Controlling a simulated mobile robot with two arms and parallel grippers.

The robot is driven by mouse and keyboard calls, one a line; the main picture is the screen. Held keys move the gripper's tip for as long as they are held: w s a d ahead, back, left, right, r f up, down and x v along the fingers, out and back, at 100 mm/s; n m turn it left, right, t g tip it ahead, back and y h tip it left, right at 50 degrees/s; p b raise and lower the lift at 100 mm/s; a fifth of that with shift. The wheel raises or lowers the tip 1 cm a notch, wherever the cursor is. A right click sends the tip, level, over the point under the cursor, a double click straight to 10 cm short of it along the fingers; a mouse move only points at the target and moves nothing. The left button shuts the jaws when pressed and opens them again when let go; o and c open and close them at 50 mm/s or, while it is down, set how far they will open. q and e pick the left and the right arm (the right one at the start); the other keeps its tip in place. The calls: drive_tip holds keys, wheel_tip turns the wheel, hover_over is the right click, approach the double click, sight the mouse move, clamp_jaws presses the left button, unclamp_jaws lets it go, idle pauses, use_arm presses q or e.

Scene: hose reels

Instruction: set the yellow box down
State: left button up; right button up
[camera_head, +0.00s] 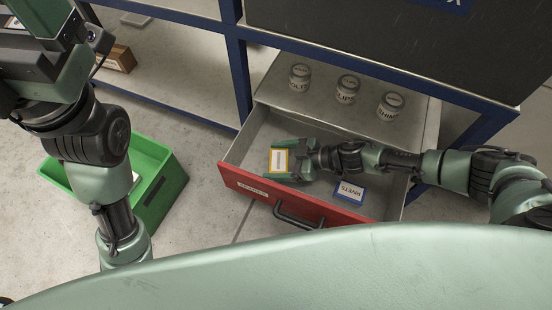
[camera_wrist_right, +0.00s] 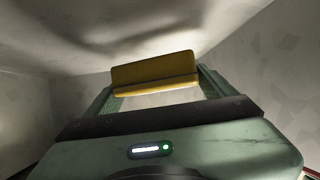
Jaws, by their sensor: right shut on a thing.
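The yellow box (camera_head: 278,161), with a white label on top, is inside the open red-fronted drawer (camera_head: 285,196), toward its left side. My right gripper (camera_head: 285,163) reaches in from the right and is shut on the box. In the right wrist view the yellow box (camera_wrist_right: 155,72) sits between the fingertips (camera_wrist_right: 158,88), with pale drawer walls around it. I cannot tell whether its underside touches the drawer floor. My left arm stands at the left; its hand (camera_head: 45,65) is at the top left edge, the fingers not clearly shown.
A blue-edged box (camera_head: 349,192) lies in the drawer right of my right gripper. Several labelled cans (camera_head: 347,88) stand on the surface behind the drawer. A green crate (camera_head: 165,190) stands on the floor to the left. Blue shelf posts (camera_head: 238,75) rise behind the drawer.

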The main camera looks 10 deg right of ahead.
drive_tip(key=shift+f, duration=0.25)
drive_tip(key=o, duration=1.3)
drive_tip(key=shift+r, duration=0.1)
